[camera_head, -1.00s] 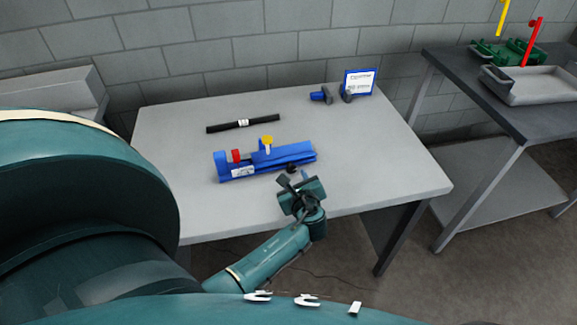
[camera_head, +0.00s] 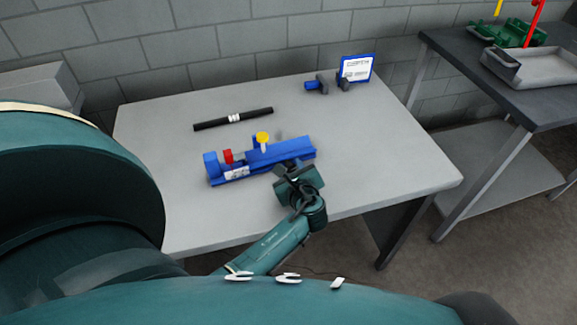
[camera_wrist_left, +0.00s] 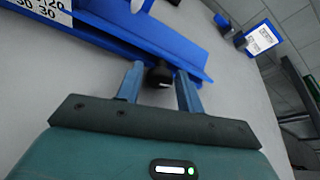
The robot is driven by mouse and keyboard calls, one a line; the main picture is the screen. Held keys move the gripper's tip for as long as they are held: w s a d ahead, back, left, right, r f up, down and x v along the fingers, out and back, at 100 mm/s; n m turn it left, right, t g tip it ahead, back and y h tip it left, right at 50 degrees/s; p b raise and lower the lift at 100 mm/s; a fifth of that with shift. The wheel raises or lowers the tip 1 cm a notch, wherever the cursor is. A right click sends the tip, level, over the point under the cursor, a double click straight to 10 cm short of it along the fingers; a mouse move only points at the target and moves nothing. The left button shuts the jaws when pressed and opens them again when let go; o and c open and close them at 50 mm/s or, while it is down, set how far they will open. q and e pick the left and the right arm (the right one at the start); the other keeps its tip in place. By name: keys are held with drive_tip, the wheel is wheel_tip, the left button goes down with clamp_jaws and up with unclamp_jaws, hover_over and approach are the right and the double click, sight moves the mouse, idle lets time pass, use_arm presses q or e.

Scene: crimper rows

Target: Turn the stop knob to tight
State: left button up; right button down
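The blue crimper fixture (camera_head: 280,149) lies on the grey table, with a red part (camera_head: 228,156) and a yellow knob (camera_head: 262,138) on it. A black knob (camera_wrist_left: 159,74) sticks out from the fixture's near side in the left wrist view. In the head view my gripper hides most of it. My left gripper (camera_head: 290,168) is at the fixture's near right side. Its two blue-grey fingers (camera_wrist_left: 158,88) are apart, one on each side of the black knob, with gaps visible. My right gripper is not in view.
A black bar (camera_head: 233,119) with a white label lies behind the fixture. Dark and blue tools (camera_head: 320,84) and a blue-framed sign (camera_head: 356,69) stand at the back right. A second table (camera_head: 545,108) with a grey tray (camera_head: 525,70) is at right. The table's front right is clear.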

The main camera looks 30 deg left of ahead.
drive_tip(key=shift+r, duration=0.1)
use_arm(q)
drive_tip(key=c, duration=0.7)
drive_tip(key=shift+r+p, duration=0.2)
drive_tip(key=shift+p, duration=0.1)
drive_tip(key=m+p, duration=0.1)
drive_tip(key=p, duration=0.1)
drive_tip(key=shift+w+r+g+p, duration=0.1)
drive_tip(key=shift+r+g+p, duration=0.2)
drive_tip(key=shift+p, duration=0.05)
drive_tip(key=shift+w+f+m+g+y+p, duration=0.1)
drive_tip(key=shift+f+m+g+y+p, duration=0.2)
drive_tip(key=shift+m+p, duration=0.4)
drive_tip(key=shift+f+y, duration=0.1)
drive_tip(key=shift+y, duration=0.2)
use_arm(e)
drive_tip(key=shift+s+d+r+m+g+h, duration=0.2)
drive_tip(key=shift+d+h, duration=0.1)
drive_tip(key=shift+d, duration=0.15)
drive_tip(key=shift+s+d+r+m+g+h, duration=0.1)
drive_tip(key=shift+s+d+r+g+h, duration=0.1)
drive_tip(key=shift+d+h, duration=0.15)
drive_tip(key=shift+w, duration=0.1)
